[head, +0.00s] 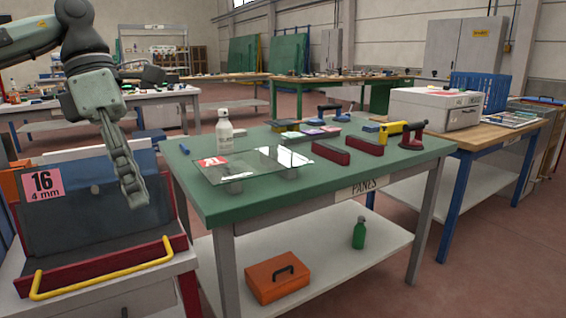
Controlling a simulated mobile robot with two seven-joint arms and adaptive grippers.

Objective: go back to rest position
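My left gripper (132,185) hangs from the upper left, fingers pointing down. It is in front of the dark glass sheet (75,212) in the red rack with the pink "16 4 mm" label. The fingers overlap from this side, so I cannot tell whether they are open or shut. Nothing is clearly seen held in it. It is left of the green table (290,205) and apart from the table's items. My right gripper is not in view.
A clear glass pane (250,166) lies raised on blocks on the green table, with a white bottle (224,130) behind it. Red blocks (331,153) and suction lifters (411,136) stand to the right. The rack has a yellow handle (103,272). The green table's front strip is clear.

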